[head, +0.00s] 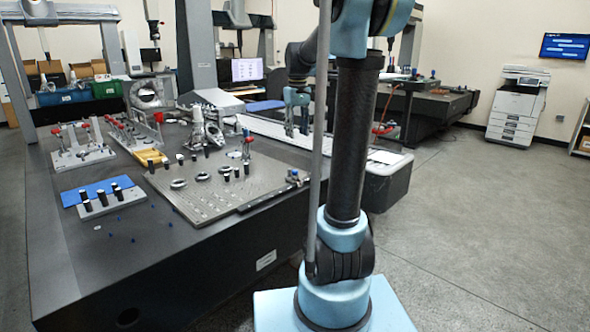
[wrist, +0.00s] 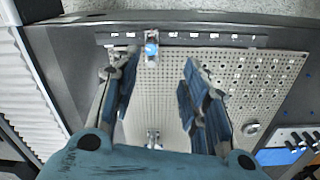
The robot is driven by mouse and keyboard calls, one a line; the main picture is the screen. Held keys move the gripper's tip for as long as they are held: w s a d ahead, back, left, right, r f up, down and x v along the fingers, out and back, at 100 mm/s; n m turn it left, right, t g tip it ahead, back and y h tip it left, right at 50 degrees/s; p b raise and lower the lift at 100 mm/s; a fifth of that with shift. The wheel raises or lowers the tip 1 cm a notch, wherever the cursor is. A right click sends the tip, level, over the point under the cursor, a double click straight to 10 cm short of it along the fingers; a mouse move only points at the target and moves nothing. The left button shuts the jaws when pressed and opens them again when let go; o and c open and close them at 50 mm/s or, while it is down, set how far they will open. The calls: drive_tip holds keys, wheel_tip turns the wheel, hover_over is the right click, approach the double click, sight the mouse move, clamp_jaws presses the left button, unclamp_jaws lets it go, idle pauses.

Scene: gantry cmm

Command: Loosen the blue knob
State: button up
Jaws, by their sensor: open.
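The blue knob (head: 294,174) is small and sits on a dark rail (head: 273,195) along the edge of the perforated fixture plate (head: 197,200). In the wrist view the blue knob (wrist: 151,49) stands on a small silver clamp block on the rail, at the upper middle. My gripper (head: 297,131) is open and empty, with its fingers pointing down, above and behind the knob in the head view. In the wrist view my gripper's fingertips (wrist: 160,63) lie apart, the knob showing between them nearer the left finger. No contact with the knob is visible.
The plate carries several rings, black-topped pins and a red-knobbed clamp (head: 247,143). A blue mat (head: 92,191) and a pin block (head: 112,203) lie left on the dark table. A long pale ribbed cover (head: 282,134) runs behind the plate. Open floor lies to the right.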

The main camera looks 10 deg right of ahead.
hover_over(295, 172)
drive_tip(key=w, duration=0.2)
drive_tip(key=f, duration=1.7)
drive_tip(key=shift+s+d, duration=0.1)
drive_tip(key=shift+s, duration=0.15)
clamp_jaws()
